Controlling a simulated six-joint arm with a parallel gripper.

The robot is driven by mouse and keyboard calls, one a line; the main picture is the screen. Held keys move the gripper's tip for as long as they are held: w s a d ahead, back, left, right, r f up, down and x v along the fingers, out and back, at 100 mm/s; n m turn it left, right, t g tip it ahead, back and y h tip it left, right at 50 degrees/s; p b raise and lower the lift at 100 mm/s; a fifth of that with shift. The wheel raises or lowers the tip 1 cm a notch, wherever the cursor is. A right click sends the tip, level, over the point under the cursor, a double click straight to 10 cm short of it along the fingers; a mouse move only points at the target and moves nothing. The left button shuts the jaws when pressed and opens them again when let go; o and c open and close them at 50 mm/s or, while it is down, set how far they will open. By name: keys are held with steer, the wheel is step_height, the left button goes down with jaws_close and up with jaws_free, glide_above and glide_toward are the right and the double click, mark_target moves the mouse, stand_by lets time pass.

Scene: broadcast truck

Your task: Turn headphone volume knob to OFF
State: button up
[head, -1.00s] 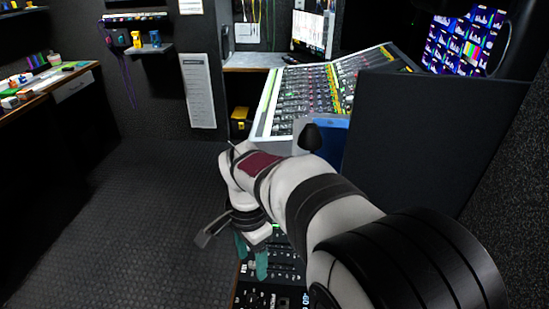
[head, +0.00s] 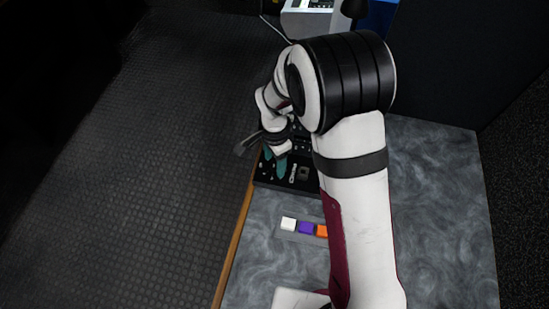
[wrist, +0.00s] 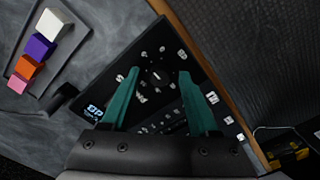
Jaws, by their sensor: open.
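A black control panel (head: 308,182) with small knobs and switches lies on the grey worktop, near its wooden left edge. It also shows in the wrist view (wrist: 112,75). My gripper (head: 275,163) is above the panel with its teal fingers pointing down at it. In the wrist view my gripper (wrist: 158,74) is open, with a clear gap between the fingers. A round dark knob (wrist: 157,76) with a pale mark appears between the fingertips. I cannot tell contact or height above it. The panel labels are too small to read, so I cannot confirm the headphone knob or its setting.
A tray with a white block (head: 289,224), a purple block (head: 306,227), an orange block (head: 321,231) and a pink block (wrist: 18,85) lies beside the panel. The worktop right of my arm is bare. Dark floor lies left of the wooden edge (head: 238,240).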

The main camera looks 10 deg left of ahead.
jaws_close()
